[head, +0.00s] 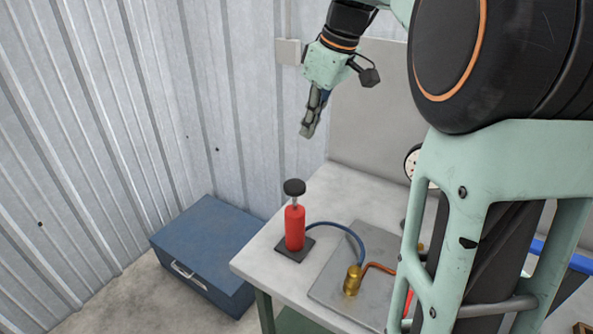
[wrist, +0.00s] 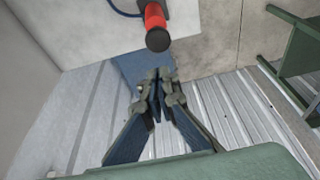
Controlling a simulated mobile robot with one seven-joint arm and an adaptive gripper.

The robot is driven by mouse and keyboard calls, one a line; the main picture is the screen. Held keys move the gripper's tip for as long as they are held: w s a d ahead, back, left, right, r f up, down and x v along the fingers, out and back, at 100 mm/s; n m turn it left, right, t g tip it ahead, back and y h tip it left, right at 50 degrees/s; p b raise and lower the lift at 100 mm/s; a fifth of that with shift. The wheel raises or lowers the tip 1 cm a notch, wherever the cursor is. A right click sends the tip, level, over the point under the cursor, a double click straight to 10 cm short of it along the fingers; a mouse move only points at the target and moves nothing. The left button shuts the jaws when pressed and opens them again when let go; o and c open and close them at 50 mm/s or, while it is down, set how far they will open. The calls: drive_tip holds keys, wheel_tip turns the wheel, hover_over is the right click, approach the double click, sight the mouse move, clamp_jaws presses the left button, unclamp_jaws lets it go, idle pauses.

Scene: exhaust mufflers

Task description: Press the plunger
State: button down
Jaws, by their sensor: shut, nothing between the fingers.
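A red hand pump (head: 295,228) stands upright on a black base at the left end of the workbench. Its black plunger knob (head: 294,187) sits on a short metal rod that shows above the red body. In the wrist view the black knob (wrist: 158,40) and part of the red body (wrist: 154,14) show near the top. My gripper (head: 306,131) is above the pump, apart from it, and points downward. In the wrist view my gripper (wrist: 157,85) is shut with nothing in it, and the knob lies above its fingertips.
A blue hose (head: 343,230) runs from the pump to a brass fitting (head: 352,281) with a copper tube on a grey plate (head: 331,286). A blue metal box (head: 212,243) stands on the floor left of the bench (head: 262,258). Corrugated walls (head: 90,120) stand behind.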

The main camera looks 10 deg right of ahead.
sight(300, 186)
drive_tip(key=x, duration=0.8)
drive_tip(key=p+x, duration=0.1)
drive_tip(key=x, duration=0.4)
drive_tip(key=shift+s+d+f, duration=0.1)
drive_tip(key=shift+s+d, duration=0.25)
drive_tip(key=shift+f, duration=0.55)
wheel_tip(300, 186, down, 6)
drive_tip(key=b, duration=0.4)
drive_tip(key=shift+r+b, duration=0.15)
drive_tip(key=shift+b, duration=0.2)
